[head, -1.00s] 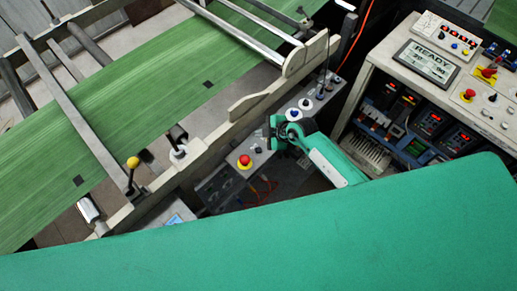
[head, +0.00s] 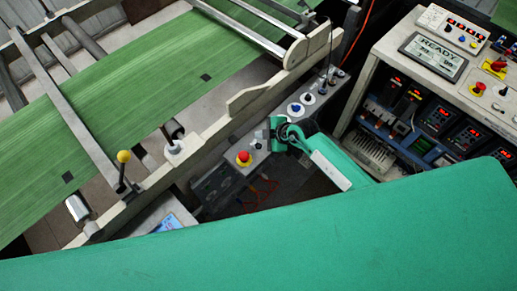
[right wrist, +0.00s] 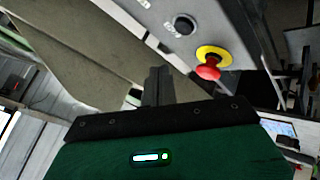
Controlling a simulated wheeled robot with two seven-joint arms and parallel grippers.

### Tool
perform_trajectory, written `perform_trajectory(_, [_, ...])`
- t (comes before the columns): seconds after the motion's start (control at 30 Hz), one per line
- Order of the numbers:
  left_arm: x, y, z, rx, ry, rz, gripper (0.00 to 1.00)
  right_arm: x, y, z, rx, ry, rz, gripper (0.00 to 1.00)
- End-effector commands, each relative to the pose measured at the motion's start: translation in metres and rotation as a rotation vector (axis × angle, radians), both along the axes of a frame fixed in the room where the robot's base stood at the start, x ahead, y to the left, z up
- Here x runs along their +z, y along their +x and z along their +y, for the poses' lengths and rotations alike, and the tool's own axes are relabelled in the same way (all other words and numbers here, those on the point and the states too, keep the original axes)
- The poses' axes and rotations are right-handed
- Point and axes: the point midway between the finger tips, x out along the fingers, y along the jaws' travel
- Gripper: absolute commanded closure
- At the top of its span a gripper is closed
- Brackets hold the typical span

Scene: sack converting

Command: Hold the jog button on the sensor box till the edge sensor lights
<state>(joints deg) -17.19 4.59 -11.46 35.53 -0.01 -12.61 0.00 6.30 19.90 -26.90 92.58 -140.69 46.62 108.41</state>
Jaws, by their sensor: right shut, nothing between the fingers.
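The sensor box (head: 229,172) is a long grey panel beside the machine frame, with a red stop button (head: 243,158), a blue knob (head: 295,107) and dark buttons. In the right wrist view the panel shows a black button (right wrist: 185,25) with blurred lettering and the red stop button on a yellow ring (right wrist: 209,62). My right gripper (head: 268,134) is shut and empty over the panel, between the red button and the blue knob. In the right wrist view its fingers (right wrist: 158,78) appear below the black button; contact cannot be told. I cannot pick out the edge sensor. My left gripper is out of view.
A green web (head: 110,130) runs diagonally across the machine. A pale frame rail (head: 250,93) borders the panel. A control cabinet (head: 375,75) with a display reading READY stands at right.

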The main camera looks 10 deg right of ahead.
Motion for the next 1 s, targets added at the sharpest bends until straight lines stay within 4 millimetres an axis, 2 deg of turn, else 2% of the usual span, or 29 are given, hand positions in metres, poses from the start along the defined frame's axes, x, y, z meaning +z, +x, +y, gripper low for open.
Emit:
perform_trajectory(0.03, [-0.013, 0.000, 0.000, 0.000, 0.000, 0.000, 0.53, -0.012, 0.000, 0.000, 0.001, -0.001, -0.002, 1.00])
perform_trajectory(0.13, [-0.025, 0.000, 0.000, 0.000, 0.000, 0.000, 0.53, -0.021, 0.000, 0.000, 0.001, -0.001, -0.002, 1.00])
perform_trajectory(0.33, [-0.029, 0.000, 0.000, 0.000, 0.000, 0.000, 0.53, -0.038, 0.000, 0.000, 0.000, 0.000, 0.000, 1.00])
perform_trajectory(1.0, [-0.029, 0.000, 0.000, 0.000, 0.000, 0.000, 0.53, -0.041, 0.000, 0.000, 0.000, 0.000, 0.000, 1.00])
